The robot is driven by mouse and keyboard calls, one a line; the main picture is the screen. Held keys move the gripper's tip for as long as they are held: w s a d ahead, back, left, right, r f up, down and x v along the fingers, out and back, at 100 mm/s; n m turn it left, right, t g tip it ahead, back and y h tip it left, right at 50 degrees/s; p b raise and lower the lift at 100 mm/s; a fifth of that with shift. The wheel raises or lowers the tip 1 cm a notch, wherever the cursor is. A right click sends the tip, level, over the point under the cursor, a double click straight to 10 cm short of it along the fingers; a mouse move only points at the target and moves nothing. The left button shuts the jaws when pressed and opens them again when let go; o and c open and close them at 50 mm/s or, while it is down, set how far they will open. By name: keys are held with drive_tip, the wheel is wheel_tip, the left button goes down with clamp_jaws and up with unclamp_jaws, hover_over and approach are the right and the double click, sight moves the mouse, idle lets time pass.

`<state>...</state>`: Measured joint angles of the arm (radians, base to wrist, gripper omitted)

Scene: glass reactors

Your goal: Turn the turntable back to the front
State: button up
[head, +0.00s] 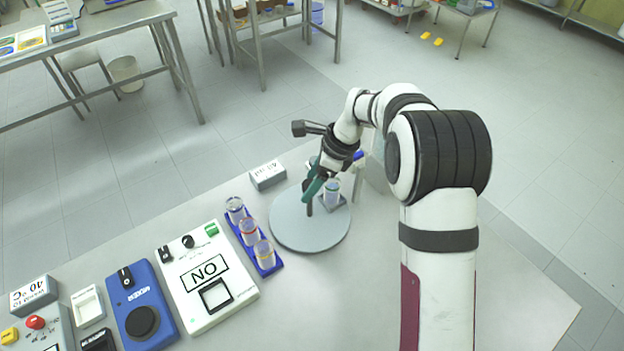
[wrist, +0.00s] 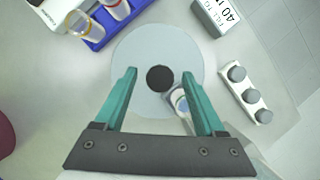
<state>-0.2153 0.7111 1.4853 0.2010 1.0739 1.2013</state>
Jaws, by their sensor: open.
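The turntable (head: 290,235) is a light grey round disc on the bench, also in the wrist view (wrist: 130,58). A dark round post (wrist: 160,78) stands at its middle. A glass vial (head: 332,187) with a coloured band stands in a small holder on the disc's far right part in the head view; it also shows in the wrist view (wrist: 180,101), near the right finger. My gripper (head: 312,190) is over the disc, its teal fingers open. In the wrist view my gripper (wrist: 158,73) has the post between its fingertips, with gaps on both sides. I cannot tell the fingertips' height against the post.
A blue rack (head: 266,267) with several vials stands left of the disc. A labelled grey block (head: 268,175) sits behind it. A white box marked NO (head: 190,290) and a blue device (head: 142,305) stand farther left. A white block with grey knobs (wrist: 252,105) is close right in the wrist view.

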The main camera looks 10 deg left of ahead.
clamp_jaws()
idle(0.3)
idle(1.1)
